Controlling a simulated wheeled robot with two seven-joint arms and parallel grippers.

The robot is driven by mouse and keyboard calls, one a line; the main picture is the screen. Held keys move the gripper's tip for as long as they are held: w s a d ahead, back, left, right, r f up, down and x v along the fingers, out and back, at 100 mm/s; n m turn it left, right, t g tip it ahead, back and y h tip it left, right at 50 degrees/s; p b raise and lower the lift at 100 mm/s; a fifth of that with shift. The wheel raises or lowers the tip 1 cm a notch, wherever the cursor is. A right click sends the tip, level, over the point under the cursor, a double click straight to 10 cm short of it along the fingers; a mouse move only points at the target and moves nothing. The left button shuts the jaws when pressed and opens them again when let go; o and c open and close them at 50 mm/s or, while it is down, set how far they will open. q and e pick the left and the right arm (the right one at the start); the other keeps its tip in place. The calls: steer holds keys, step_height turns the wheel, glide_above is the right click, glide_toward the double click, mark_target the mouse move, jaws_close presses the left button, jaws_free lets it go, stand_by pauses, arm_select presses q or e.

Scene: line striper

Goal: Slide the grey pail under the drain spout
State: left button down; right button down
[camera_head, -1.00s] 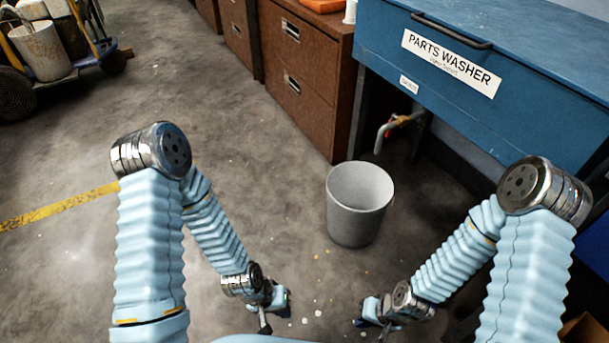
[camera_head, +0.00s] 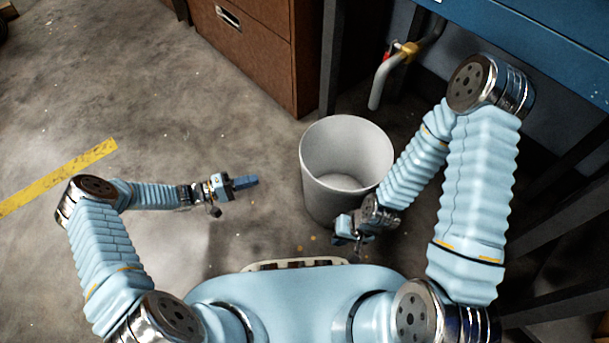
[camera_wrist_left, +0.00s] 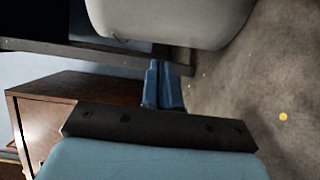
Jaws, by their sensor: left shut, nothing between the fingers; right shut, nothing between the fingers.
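The grey pail (camera_head: 347,150) stands upright and empty on the concrete floor in the head view. The drain spout (camera_head: 378,85), a bent grey pipe with a yellow fitting and red handle, hangs behind and slightly right of it, its mouth beyond the pail's far rim. My left gripper (camera_head: 246,183) is shut and empty, left of the pail with a gap, its fingers pointing toward it. The left wrist view shows its blue fingers (camera_wrist_left: 163,85) and the pail's side (camera_wrist_left: 170,18). My right gripper (camera_head: 347,235) is shut and empty, close by the pail's near right side; contact is unclear.
The blue parts washer (camera_head: 540,35) stands at the upper right on dark legs (camera_head: 333,60). A brown cabinet (camera_head: 262,50) stands behind and left of the pail. Open floor with a yellow stripe (camera_head: 60,178) lies to the left.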

mark_target(304, 182)
arm_select(q)
steer(key=s+x, duration=0.2)
steer(key=x, duration=1.1)
steer(key=shift+d+r, duration=0.3)
steer(key=shift+d, duration=0.05)
arm_select(e)
steer(key=shift+w+d+f, duration=0.1)
steer(key=shift+d+f, duration=0.25)
steer(key=shift+d, duration=0.05)
arm_select(q)
steer(key=shift+d, duration=0.1)
